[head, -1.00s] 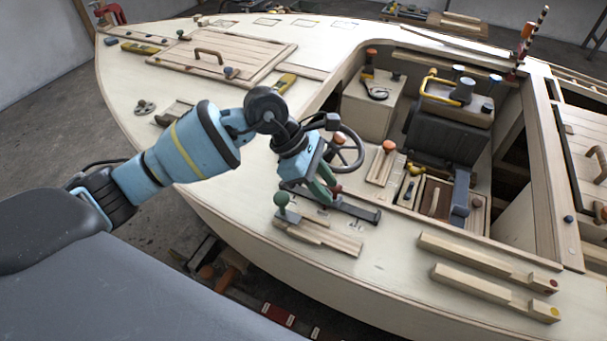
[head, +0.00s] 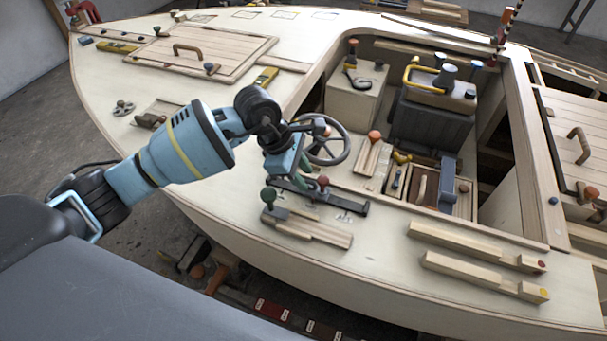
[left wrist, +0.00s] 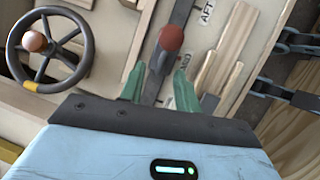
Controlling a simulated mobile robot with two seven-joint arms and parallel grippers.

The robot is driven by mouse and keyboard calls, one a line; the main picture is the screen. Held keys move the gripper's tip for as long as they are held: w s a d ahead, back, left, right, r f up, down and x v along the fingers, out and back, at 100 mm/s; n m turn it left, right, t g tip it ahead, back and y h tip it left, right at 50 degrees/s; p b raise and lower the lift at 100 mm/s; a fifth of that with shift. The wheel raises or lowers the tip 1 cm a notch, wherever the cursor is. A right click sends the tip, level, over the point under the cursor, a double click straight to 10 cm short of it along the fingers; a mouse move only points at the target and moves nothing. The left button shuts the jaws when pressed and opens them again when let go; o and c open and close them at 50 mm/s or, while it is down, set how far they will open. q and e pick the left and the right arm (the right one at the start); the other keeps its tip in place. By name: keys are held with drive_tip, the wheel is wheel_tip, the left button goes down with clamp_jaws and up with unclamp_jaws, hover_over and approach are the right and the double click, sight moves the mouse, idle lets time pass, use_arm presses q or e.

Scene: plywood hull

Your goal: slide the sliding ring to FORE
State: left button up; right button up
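The sliding ring, with a red knob (head: 323,182), sits on a dark flat track (head: 345,204) on the side deck. In the left wrist view the red-brown knob (left wrist: 171,38) stands just beyond my left gripper (left wrist: 158,80). The green fingers are apart, with the grey part below the knob showing between them; I cannot tell whether they touch it. In the head view my left gripper (head: 302,168) is over the track, close to the knob. An AFT label (left wrist: 207,12) lies beside the track. No FORE label is readable. My right gripper is out of view.
A steering wheel (head: 328,143) is close behind my gripper. An orange-knobbed piece (head: 374,137) stands by the cockpit. Two wooden bars (head: 475,247) lie on the right deck.

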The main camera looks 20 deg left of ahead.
use_arm(q)
drive_tip(key=shift+d+f, duration=0.2)
drive_tip(key=shift+f, duration=0.25)
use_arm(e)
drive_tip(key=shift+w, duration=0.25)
use_arm(q)
clamp_jaws()
